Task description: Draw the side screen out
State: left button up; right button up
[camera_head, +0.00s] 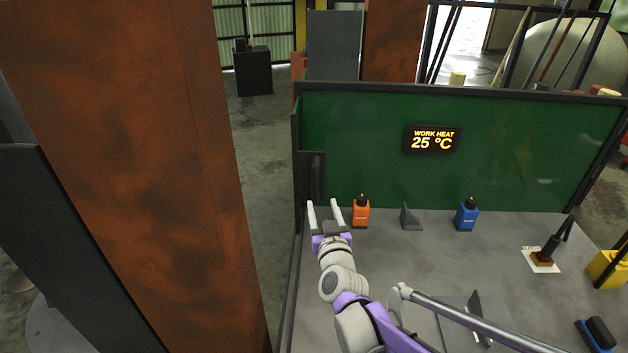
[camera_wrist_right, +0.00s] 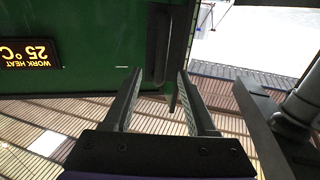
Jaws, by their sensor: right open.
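The side screen appears to be the dark narrow panel with an upright handle (camera_head: 317,178) at the left end of the green back screen (camera_head: 370,150); little of it shows. In the right wrist view a dark upright bar (camera_wrist_right: 158,45) stands at the green panel's edge. My right gripper (camera_head: 325,205) is open and empty, its pale fingers pointing at the handle from the front. In the right wrist view the open right gripper (camera_wrist_right: 155,105) has the bar beyond and between its fingertips; I cannot tell whether they touch. My left gripper is not in view.
A rusty pillar (camera_head: 190,180) stands left of the bench.

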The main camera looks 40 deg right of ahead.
aim_at(316, 186)
jog(key=x, duration=1)
jog(key=shift+a+r+p, duration=0.1)
jog(key=shift+a+p, duration=0.1)
jog(key=shift+p, duration=0.2)
grip_shut()
dwell(0.9)
